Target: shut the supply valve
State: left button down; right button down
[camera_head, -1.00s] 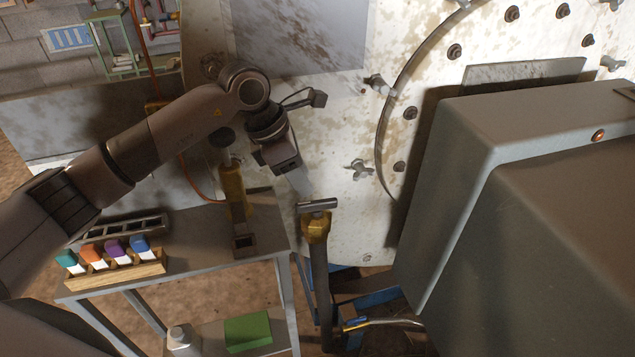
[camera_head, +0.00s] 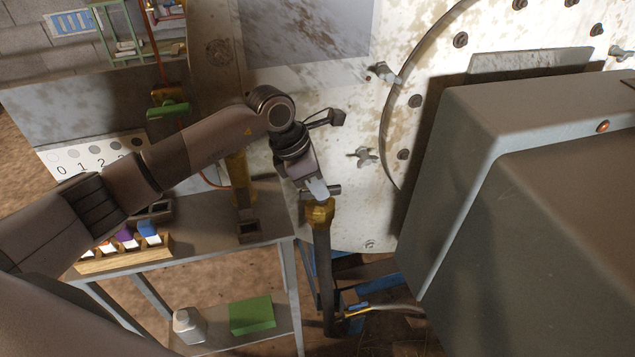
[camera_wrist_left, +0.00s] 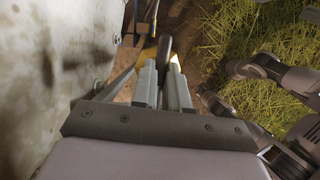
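The supply valve appears as a brass body (camera_head: 320,213) on top of an upright dark pipe, with a short grey bar handle (camera_head: 334,190) across its top. My left gripper (camera_head: 318,190) is at the handle, pointing down, and its fingers hide part of the bar. In the left wrist view the two light grey fingers (camera_wrist_left: 163,82) stand apart, with the dark end of the handle (camera_wrist_left: 165,48) between them. I cannot see clear contact. The brass body (camera_wrist_left: 147,56) shows behind the fingers. My right gripper does not show.
A large stained pale vessel wall (camera_head: 330,90) with bolts stands behind. A big grey housing (camera_head: 520,190) fills the right. A metal table (camera_head: 205,240) holds a wooden rack (camera_head: 120,260) of coloured-top items. A green box (camera_head: 252,314) and a white bottle (camera_head: 187,325) are on its lower shelf.

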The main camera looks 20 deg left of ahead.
aim_at(304, 192)
pick_arm(q)
jog(key=shift+n, duration=0.8)
jog(key=shift+t, duration=0.3)
jog(key=c, duration=1.1)
grip_release()
jog(key=shift+r, duration=0.15)
jog(key=b+v, duration=0.1)
jog(key=v, duration=0.6)
jog(key=shift+d, duration=0.1)
